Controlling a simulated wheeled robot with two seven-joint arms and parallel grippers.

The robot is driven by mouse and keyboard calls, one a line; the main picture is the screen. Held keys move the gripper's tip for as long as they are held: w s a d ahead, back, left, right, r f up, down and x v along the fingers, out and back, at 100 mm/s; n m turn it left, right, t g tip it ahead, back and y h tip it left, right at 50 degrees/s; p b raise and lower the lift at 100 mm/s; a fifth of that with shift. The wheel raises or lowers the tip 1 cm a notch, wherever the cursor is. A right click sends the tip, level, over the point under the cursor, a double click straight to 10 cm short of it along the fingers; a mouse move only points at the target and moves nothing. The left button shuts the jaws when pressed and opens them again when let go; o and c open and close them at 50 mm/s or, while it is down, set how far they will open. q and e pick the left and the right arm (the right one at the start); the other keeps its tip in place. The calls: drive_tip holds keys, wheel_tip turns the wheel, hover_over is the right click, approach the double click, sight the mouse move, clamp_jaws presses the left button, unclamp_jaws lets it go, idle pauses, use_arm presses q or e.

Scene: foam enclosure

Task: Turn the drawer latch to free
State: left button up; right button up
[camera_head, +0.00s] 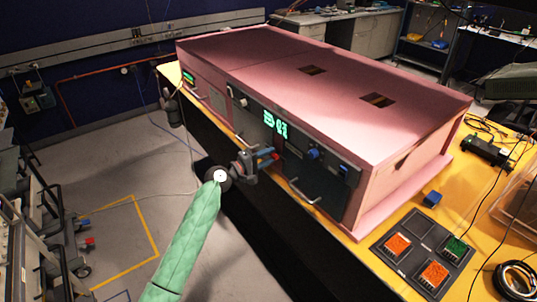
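The enclosure (400,130) is a long pink box with a dark front panel. A handled front (310,178) is low on its right part, and another handle (195,96) is at the left end. A blue knob (313,153) sits above the right front. I cannot tell which part is the drawer latch; it may be hidden by my gripper. My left gripper (264,158), at the end of a green-sleeved arm, is right in front of the middle of the panel.
The yellow table (425,215) carries the enclosure. At the right are a dark tray (408,262) with orange and green contents, a blue block (432,199), a black device (488,150) and cables. Open floor (120,180) lies at the left.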

use_arm(q)
drive_tip(key=shift+w+d+f, duration=0.1)
drive_tip(key=shift+w+d, duration=0.15)
clamp_jaws()
